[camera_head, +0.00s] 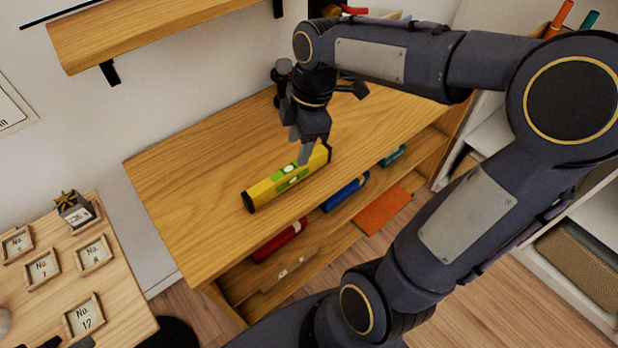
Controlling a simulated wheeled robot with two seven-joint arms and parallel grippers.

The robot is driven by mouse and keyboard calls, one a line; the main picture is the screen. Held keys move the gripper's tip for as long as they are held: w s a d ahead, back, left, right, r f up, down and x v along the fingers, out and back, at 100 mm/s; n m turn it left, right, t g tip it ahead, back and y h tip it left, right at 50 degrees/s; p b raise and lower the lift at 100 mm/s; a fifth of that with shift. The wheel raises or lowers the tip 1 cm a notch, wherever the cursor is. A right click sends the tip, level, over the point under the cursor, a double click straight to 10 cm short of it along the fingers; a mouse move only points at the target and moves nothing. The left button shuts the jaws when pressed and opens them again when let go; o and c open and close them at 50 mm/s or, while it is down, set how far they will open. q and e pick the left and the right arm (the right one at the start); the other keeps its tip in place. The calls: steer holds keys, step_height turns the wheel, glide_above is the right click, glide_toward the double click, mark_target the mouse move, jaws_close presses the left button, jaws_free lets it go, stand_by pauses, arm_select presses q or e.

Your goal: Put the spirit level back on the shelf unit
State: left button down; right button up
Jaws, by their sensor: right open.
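The yellow spirit level (265,191), with green vial windows and black ends, lies flat on the bare top of a low wooden unit (190,190) with an open shelf below. My right gripper (301,147) is open and points down at the far right part of the level. Its fingertips overlap the level in the picture; I cannot tell whether they touch it. My left gripper does not show clearly.
Red (279,242), blue (345,192) and teal (392,156) items lie on the lower shelf. White shelving (494,138) stands at right. A wall shelf (150,32) hangs above. A side table (50,290) holds numbered frames. The wooden top's left part is clear.

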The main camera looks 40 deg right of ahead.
steer(key=s+a+r+m+t+y+p, duration=0.1)
steer(key=s+a+m+t+p, duration=0.1)
steer(key=s+m, duration=0.4)
steer(key=s+a+r+m+t+p, duration=0.1)
steer(key=s+a+m+t, duration=0.1)
steer(key=s+m, duration=0.5)
steer(key=a+m, duration=0.1)
steer(key=m, duration=0.2)
steer(key=shift+s+r+t+y+p, duration=0.15)
steer(key=shift+r+t+y+p, duration=0.15)
steer(key=shift+y+p, duration=0.1)
